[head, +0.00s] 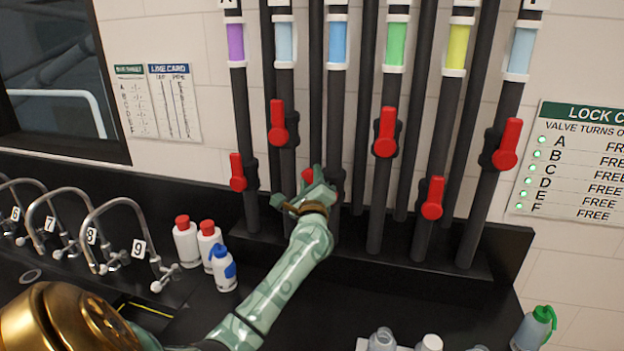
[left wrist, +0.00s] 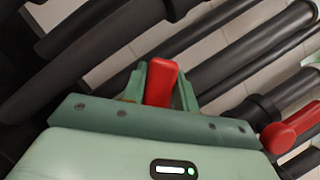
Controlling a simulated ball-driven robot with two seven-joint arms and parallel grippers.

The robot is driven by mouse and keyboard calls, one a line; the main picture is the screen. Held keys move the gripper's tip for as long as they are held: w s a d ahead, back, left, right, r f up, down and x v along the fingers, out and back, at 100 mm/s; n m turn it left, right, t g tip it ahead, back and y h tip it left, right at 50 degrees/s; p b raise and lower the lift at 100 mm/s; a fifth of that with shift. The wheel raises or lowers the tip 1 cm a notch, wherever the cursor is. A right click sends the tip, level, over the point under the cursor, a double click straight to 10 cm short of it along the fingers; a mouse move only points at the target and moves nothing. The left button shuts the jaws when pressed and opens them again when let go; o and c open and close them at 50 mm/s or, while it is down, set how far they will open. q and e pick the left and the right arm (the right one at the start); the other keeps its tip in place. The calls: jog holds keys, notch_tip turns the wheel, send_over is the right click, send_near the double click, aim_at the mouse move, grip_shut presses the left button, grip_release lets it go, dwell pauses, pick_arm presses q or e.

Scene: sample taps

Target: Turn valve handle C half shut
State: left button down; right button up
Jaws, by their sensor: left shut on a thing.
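Valve handle C (head: 307,175) is a red lever on the third pipe from the left, the one with a blue band (head: 338,43). In the head view my left gripper (head: 315,189) covers most of it, and only a bit of red shows. In the left wrist view the red lever of handle C (left wrist: 161,82) stands between the two green fingers (left wrist: 160,88), and the gripper is shut on it. The angle of the handle against its pipe is hard to tell. My right gripper is not in view.
Neighbouring red handles stand close by: one on the second pipe (head: 278,123), one on the green-banded pipe (head: 385,132). The card (head: 583,165) lists the valves as FREE with green lights. Bottles (head: 186,242) and taps (head: 103,235) stand at left on the black bench.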

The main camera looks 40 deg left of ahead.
pick_arm(q)
jog(key=c, duration=1.1)
grip_release()
jog(key=b+v, duration=0.2)
jog(key=v, duration=1.4)
jog(key=shift+s+d, duration=0.1)
jog(key=shift+s, duration=0.05)
